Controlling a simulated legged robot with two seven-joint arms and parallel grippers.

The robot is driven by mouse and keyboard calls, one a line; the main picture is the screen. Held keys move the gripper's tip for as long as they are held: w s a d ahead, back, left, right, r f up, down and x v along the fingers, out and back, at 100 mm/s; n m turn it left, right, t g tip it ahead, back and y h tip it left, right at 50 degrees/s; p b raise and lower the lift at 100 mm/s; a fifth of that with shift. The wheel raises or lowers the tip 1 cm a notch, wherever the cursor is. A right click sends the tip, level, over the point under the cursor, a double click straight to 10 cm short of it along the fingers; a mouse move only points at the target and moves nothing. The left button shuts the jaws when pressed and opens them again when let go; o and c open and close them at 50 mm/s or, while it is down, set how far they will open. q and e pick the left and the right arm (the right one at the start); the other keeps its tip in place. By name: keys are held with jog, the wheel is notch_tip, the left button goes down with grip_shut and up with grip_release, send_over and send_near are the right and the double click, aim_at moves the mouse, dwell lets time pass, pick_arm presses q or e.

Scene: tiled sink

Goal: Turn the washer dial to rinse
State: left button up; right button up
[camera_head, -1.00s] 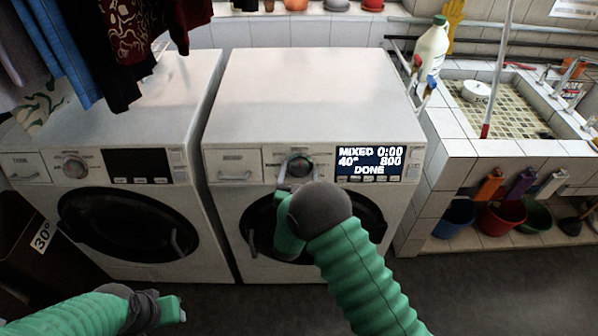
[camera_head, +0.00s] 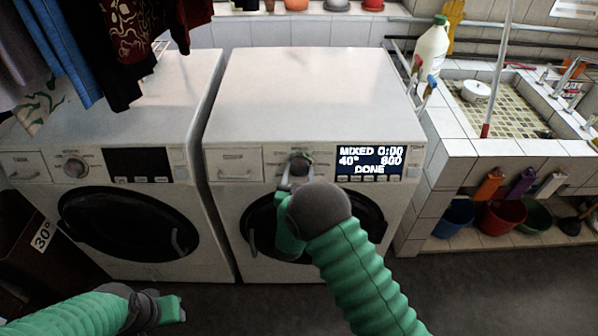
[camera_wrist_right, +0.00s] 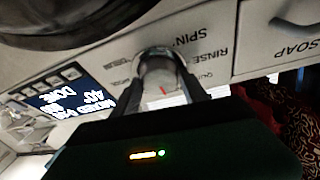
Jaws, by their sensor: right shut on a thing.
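The washer dial (camera_head: 299,163) is a round knob on the front panel of the right-hand washer (camera_head: 318,95). My right gripper (camera_head: 291,178) reaches up to it, and its fingers are shut on the dial. In the right wrist view the dial (camera_wrist_right: 158,72) sits between the two fingers (camera_wrist_right: 163,85), with a red mark on its face. The printed words SPIN and RINSE are beside it. The display (camera_head: 369,163) reads MIXED 0:00, 40°, 800, DONE. My left gripper (camera_head: 172,309) is at the lower left, away from the washers; its jaws are too unclear to judge.
A second washer (camera_head: 130,100) stands close on the left, with clothes (camera_head: 95,40) hanging above it. A tiled sink (camera_head: 500,105) is on the right, with a white bottle (camera_head: 432,48) and buckets (camera_head: 500,217) below. The floor in front is clear.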

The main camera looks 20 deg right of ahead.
jog(key=n+y, duration=0.1)
jog(key=n, duration=0.1)
jog(key=n+y, duration=0.1)
jog(key=n, duration=0.1)
jog(key=shift+n+t, duration=0.4)
jog(key=n+y, duration=0.2)
jog(key=n, duration=0.3)
jog(key=shift+s+d+n, duration=0.1)
jog(key=shift+n, duration=0.3)
jog(key=n+y+p, duration=0.1)
jog(key=n+y, duration=0.1)
jog(key=n, duration=0.3)
jog(key=shift+n, duration=0.3)
jog(key=shift+d+n+g+y+p, duration=0.1)
jog(key=shift+n+g+y+p, duration=0.3)
jog(key=shift+n, duration=0.85)
jog(key=shift+n+g+y+p, duration=0.3)
jog(key=shift+n+y, duration=0.2)
jog(key=shift+n, duration=0.75)
jog(key=shift+f, duration=0.1)
jog(key=o, duration=1.4)
jog(key=shift+c, duration=0.2)
